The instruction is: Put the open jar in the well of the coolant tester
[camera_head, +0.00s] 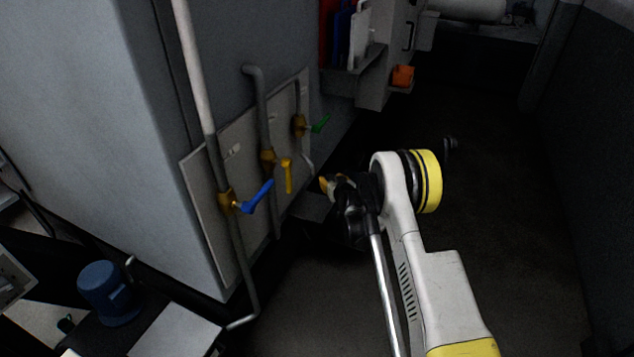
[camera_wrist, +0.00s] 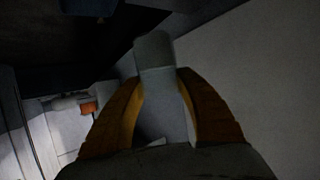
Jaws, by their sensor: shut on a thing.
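My gripper (camera_head: 328,183) is in front of the valve panel, low beside the grey cabinet wall. In the wrist view its two orange-yellow fingers (camera_wrist: 162,100) close from both sides on a pale grey, rounded thing (camera_wrist: 154,52), which looks like the open jar. Its far end sticks out past the fingertips; its mouth and contents cannot be made out. In the head view the jar is too small and dark to tell from the gripper. I cannot make out the coolant tester or its well for certain in either view.
The panel (camera_head: 205,172) carries pipes and blue (camera_head: 257,196), yellow (camera_head: 287,175) and green (camera_head: 320,124) valve handles close to my gripper. An orange box (camera_head: 402,76) hangs farther back. A blue cylindrical unit (camera_head: 107,292) stands lower left. Dark floor right of my arm looks clear.

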